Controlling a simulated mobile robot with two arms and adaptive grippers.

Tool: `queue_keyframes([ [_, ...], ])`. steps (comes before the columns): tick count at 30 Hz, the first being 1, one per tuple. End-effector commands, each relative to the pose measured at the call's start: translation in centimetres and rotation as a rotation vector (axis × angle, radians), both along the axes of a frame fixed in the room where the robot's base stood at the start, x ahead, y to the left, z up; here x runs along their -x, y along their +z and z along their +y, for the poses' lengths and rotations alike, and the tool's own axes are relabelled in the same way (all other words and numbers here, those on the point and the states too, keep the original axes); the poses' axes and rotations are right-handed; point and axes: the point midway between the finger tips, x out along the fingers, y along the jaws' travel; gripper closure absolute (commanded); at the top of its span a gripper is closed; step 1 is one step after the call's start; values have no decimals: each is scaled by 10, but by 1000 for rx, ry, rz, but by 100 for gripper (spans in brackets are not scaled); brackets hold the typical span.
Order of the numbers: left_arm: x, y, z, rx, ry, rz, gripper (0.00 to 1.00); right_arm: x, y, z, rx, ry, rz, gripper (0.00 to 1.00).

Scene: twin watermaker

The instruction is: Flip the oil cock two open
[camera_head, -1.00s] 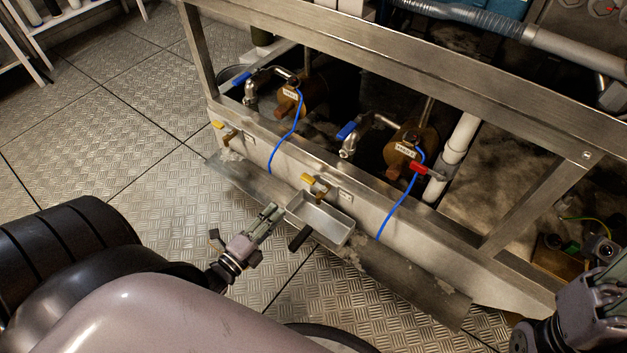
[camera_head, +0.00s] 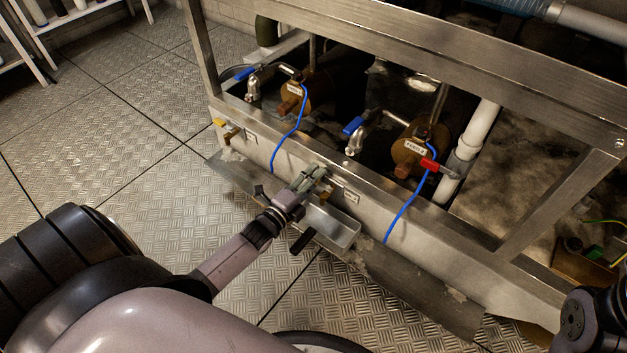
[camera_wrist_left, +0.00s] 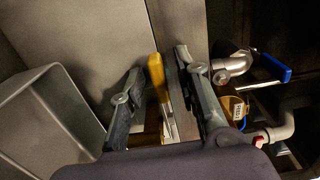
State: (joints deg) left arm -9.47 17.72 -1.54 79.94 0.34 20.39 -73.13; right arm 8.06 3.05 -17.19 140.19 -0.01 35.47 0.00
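The yellow-handled cock (camera_wrist_left: 157,78) over the small metal tray shows in the left wrist view, its handle upright in the picture between my two fingers. My left gripper (camera_head: 320,173) is open around this handle, with a gap on each side. In the head view the gripper hides most of this cock. A second yellow-handled cock (camera_head: 220,123) sits further left on the same frame side. The small label plate (camera_head: 351,197) beside the nearer cock is too small to read. Part of my right arm shows at the lower right; its fingers are out of view.
The metal tray (camera_head: 345,238) with a black handle is just below the gripper. Behind the frame rail are two blue-lever valves (camera_head: 353,126) (camera_head: 245,73), a red-lever valve (camera_head: 429,164) and brown housings. A blue cable (camera_head: 405,207) hangs over the frame side nearby.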

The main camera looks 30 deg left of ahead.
Motion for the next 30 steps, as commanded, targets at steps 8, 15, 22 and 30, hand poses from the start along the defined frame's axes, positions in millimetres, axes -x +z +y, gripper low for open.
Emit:
queue_keyframes([
  [8, 0, 0, 0, 0, 0, 0, 76, 0, 0, 0, 0, 0, 0, 60],
  [15, 0, 0, 0, 0, 0, 0, 92, 0, 0, 0, 0, 0, 0, 60],
  [22, 0, 0, 0, 0, 0, 0, 100, 0, 0, 0, 0, 1, 0, 60],
  [30, 0, 0, 0, 0, 0, 0, 100, 0, 0, 0, 0, 1, 0, 60],
])
